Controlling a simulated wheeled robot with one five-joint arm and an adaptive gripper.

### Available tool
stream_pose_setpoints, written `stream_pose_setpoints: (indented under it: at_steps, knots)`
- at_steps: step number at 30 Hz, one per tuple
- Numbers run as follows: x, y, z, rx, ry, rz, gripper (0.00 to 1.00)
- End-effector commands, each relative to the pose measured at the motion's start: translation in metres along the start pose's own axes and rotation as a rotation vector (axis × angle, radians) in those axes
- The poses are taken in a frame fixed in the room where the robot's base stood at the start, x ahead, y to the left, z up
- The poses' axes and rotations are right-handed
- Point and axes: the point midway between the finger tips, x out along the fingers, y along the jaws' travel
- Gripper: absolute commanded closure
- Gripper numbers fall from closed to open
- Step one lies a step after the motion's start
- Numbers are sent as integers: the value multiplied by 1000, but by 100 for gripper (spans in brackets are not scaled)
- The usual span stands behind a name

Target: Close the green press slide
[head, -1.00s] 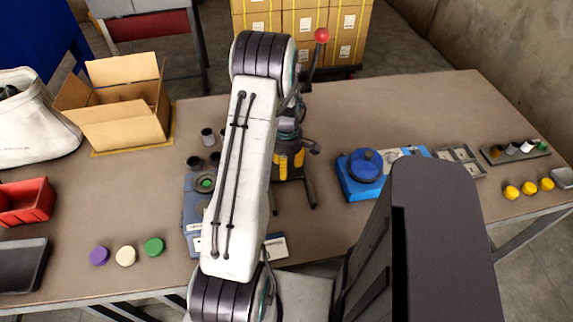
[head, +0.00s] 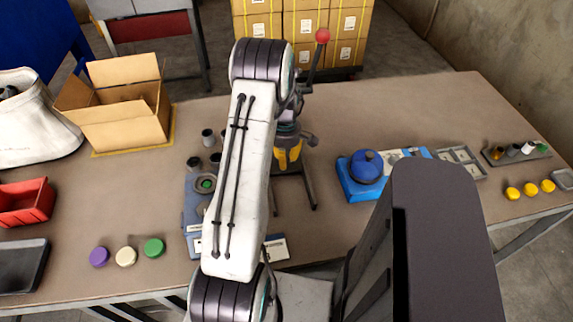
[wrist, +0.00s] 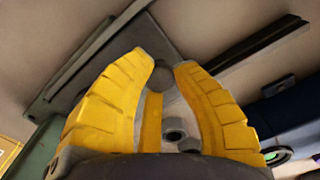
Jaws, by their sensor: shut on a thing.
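The press stands in the middle of the table, largely hidden behind my arm in the head view; its lever ends in a red ball (head: 323,35). My gripper (head: 287,156) is low at the press, its yellow body partly hidden by my arm. In the wrist view my gripper (wrist: 164,66) has its two yellow fingers closed in around a small grey part, with a gap between the tips. A grey-green bar (wrist: 85,72) runs beside the left finger. No clearly green slide shows; whether the held part belongs to it I cannot tell.
A blue round-topped device (head: 364,166) stands to the right. Purple (head: 99,257), cream (head: 126,256) and green discs (head: 154,249) lie front left. An open cardboard box (head: 120,125) is at the back left.

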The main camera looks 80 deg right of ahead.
Motion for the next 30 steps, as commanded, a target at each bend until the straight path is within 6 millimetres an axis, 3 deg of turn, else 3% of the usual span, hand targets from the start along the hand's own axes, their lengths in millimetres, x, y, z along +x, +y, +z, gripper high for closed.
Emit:
stream_pose_setpoints:
  at_steps: [13, 14, 15, 22, 30]
  knots:
    - [2, 8, -4, 1, 0, 0, 100]
    - [2, 8, -4, 1, 0, 1, 72]
    - [2, 9, -4, 1, 0, 1, 68]
    - [1, 8, -4, 1, 0, -1, 48]
    - [0, 7, -3, 1, 0, -2, 47]
